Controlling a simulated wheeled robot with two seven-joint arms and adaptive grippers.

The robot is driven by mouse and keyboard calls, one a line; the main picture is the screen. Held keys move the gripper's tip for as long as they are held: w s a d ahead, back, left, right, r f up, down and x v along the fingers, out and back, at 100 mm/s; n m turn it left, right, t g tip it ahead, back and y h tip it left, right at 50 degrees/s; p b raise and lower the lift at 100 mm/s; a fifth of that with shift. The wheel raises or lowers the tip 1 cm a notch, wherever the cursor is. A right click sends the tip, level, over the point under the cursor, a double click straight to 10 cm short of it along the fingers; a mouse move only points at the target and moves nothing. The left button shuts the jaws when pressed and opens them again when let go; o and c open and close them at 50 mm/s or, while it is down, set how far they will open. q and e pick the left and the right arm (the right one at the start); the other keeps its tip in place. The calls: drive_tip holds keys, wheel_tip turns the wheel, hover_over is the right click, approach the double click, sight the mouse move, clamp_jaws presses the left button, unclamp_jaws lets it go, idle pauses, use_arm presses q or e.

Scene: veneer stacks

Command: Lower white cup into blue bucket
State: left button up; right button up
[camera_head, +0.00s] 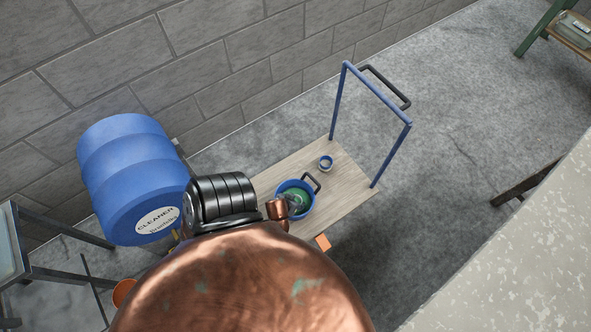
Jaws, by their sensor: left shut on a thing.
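The blue bucket (308,208) stands on a wooden cart deck, with a black handle at its upper right and green inside. My left gripper (293,203) is over the left part of the bucket's opening, seen from behind and above. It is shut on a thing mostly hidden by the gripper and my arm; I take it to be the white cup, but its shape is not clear. I cannot tell how deep it is relative to the rim. My right gripper is not in view.
A small blue-rimmed container (326,163) stands on the cart deck (345,190), behind the bucket. The cart's blue push frame (377,96) rises at its far end. A large blue cleaner drum (130,175) is at left. An orange block (322,242) is near the deck's front edge.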

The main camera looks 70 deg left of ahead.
use_arm(q)
drive_tip(key=shift+f, duration=0.2)
drive_tip(key=o, duration=1)
drive_tip(key=shift+r, duration=0.15)
drive_tip(key=v, duration=1.1)
drive_tip(key=shift+s+d+r, duration=0.15)
drive_tip(key=shift+d+r, duration=0.05)
drive_tip(key=shift+r, duration=0.15)
